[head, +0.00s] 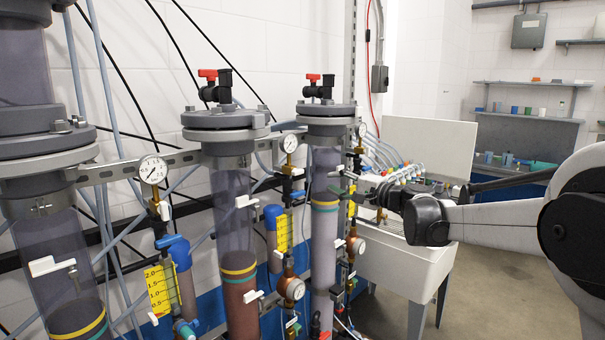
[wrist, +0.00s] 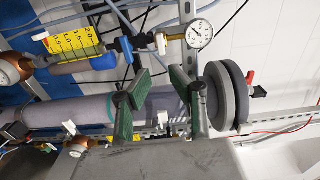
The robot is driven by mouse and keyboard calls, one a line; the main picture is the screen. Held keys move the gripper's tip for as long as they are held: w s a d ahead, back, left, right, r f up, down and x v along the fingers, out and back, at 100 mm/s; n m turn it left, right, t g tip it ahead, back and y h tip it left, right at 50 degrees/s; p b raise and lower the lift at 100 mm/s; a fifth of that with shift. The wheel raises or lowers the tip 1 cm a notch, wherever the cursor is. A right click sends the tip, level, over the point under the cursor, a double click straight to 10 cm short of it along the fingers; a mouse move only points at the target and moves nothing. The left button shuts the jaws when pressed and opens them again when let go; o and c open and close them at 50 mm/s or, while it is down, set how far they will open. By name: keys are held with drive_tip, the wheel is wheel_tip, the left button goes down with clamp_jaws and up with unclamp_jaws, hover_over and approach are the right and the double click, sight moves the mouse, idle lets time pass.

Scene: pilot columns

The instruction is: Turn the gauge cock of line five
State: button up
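My gripper (head: 350,195) is at the farthest visible column in the head view. In the wrist view my gripper (wrist: 158,92) is open, its green-padded fingers apart with nothing between them, in front of a clear column. A round pressure gauge (wrist: 199,33) is beyond the fingertips, at upper right. A small cream cock handle (wrist: 160,43) sits on the gauge's stem, beside a blue fitting (wrist: 125,48), apart from the fingers. In the head view a gauge (head: 362,130) stands above my gripper; its cock is too small to make out. No line number is readable.
Nearer columns (head: 235,190) carry gauges (head: 153,169), yellow scales (head: 162,288) and white levers (head: 43,266). A white sink (head: 412,265) stands behind my gripper. In the wrist view a flanged column top (wrist: 222,96) is right of the fingers, with a yellow scale (wrist: 75,42) at upper left.

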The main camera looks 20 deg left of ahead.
sight(300, 173)
drive_tip(key=p+x, duration=0.2)
drive_tip(key=x, duration=1.2)
drive_tip(key=shift+w+r, duration=0.1)
clamp_jaws()
